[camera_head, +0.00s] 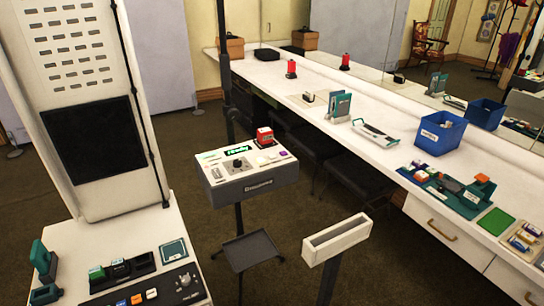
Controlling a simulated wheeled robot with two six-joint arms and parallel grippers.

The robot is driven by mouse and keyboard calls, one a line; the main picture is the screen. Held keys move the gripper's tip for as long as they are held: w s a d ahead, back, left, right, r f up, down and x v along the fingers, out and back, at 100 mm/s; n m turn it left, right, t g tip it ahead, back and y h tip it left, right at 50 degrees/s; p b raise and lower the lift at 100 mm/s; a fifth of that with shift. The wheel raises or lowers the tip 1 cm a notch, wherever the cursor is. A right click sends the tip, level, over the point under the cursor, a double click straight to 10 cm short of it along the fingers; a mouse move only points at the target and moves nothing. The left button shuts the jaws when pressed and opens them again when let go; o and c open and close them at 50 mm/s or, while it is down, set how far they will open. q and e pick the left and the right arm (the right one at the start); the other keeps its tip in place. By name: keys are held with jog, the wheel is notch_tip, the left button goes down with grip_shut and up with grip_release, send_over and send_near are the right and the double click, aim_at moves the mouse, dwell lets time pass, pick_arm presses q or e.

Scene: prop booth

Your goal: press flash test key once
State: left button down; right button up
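A grey control box (250,185) stands on a thin black stand near the middle of the head view. Its sloped white top carries a lit green display (240,151), a black knob (238,164) and several small keys, one of them purple (262,160). A red block-like part (265,137) sits at its back right. The key labels are too small to read, so I cannot tell which is the flash test key. Neither of my grippers shows in this view.
At the lower left, a white booth ledge (75,235) carries a dark panel (165,290) with coloured keys. A white trough (337,238) on a post stands right of the control box. A long white counter (400,145) holds a blue bin (440,133) and several small items.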

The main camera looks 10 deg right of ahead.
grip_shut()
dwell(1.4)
